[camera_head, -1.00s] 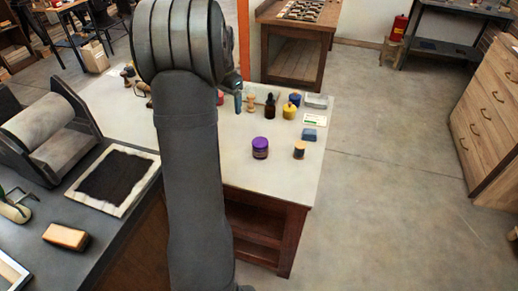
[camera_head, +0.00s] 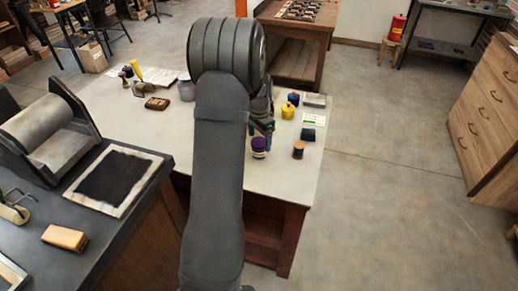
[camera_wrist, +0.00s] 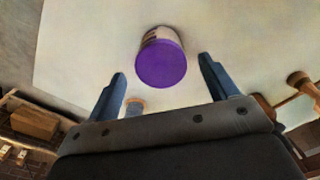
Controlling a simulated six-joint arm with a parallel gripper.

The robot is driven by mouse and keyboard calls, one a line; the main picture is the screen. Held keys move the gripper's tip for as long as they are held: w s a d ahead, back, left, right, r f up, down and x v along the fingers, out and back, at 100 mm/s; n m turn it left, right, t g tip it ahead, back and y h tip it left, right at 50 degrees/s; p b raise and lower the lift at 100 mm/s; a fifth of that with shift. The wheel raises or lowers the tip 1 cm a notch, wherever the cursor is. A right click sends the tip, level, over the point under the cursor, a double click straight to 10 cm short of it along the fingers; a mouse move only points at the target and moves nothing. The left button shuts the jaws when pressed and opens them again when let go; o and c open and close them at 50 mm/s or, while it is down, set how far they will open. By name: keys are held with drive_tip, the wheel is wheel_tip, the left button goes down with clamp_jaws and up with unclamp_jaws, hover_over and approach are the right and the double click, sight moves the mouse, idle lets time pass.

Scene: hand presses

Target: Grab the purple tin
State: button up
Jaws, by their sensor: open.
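In the wrist view the purple tin (camera_wrist: 161,62) shows ahead of my gripper (camera_wrist: 162,80), in the gap between the two blue-grey fingers. The fingers are open, apart from the tin, with nothing between them.
A small wooden-and-dark item (camera_head: 298,149) stands right of the tin. A dark counter with a roller press (camera_head: 45,125) is at left.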

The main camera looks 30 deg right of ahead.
sight(259, 149)
drive_tip(key=shift+f, duration=3)
drive_tip(key=c, duration=1.2)
drive_tip(key=shift+w, duration=0.1)
drive_tip(key=shift+r, duration=0.1)
